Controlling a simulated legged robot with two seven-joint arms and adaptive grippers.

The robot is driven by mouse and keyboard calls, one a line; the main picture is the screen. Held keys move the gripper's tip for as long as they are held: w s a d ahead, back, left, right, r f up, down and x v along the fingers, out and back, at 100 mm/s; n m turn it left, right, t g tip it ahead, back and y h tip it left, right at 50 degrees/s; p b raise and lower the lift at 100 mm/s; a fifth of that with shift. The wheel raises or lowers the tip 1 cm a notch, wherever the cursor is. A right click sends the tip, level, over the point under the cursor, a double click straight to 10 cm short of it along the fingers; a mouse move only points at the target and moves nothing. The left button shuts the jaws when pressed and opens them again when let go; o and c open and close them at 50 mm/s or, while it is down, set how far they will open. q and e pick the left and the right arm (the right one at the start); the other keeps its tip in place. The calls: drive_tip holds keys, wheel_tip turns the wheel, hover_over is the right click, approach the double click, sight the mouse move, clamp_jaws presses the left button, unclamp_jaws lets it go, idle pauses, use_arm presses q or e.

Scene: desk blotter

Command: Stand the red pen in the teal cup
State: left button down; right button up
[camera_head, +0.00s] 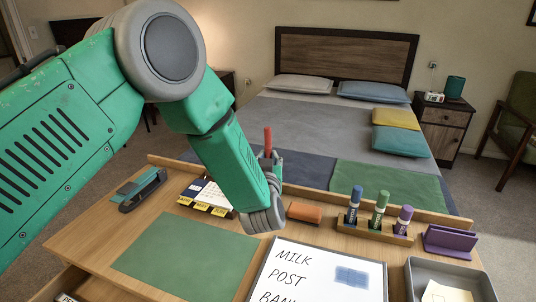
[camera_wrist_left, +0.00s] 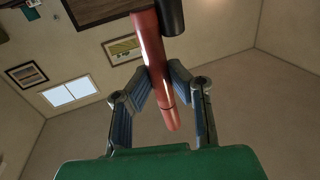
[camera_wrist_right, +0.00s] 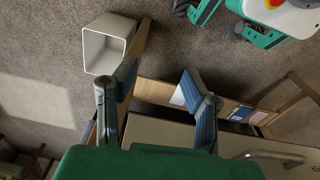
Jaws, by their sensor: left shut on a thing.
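The red pen (camera_head: 267,139) stands roughly upright in my left gripper (camera_head: 269,163), above the back part of the desk. In the left wrist view the pen (camera_wrist_left: 154,58) runs between the two fingers of the left gripper (camera_wrist_left: 163,78), which are shut on it. A dark cylinder (camera_wrist_left: 171,14) shows beside the pen there; I cannot tell what it is. I cannot make out the teal cup on the desk; my left arm covers part of the desk. My right gripper (camera_wrist_right: 160,88) shows only in the right wrist view, open and empty.
The desk has a green blotter (camera_head: 187,252), a stapler (camera_head: 140,188), a flip calendar (camera_head: 207,196), an orange eraser (camera_head: 304,212), a marker rack (camera_head: 375,230), a purple holder (camera_head: 449,241), a whiteboard (camera_head: 318,278) and a grey tray (camera_head: 452,273). A white bin (camera_wrist_right: 106,45) stands on the floor.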

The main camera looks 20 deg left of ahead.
use_arm(q)
drive_tip(key=shift+d+r, duration=0.15)
drive_tip(key=shift+d, duration=0.5)
use_arm(e)
drive_tip(key=shift+d, duration=0.55)
use_arm(q)
drive_tip(key=f+b, duration=0.1)
drive_tip(key=f, duration=0.1)
drive_tip(key=f+b, duration=0.1)
drive_tip(key=f, duration=0.1)
drive_tip(key=a+f+b, duration=0.1)
drive_tip(key=shift+s+f, duration=0.1)
drive_tip(key=shift+f, duration=0.3)
use_arm(e)
drive_tip(key=f, duration=0.3)
drive_tip(key=shift+a+f, duration=0.3)
drive_tip(key=shift+a, duration=0.1)
use_arm(q)
drive_tip(key=shift+d, duration=0.15)
use_arm(e)
drive_tip(key=shift+d, duration=0.1)
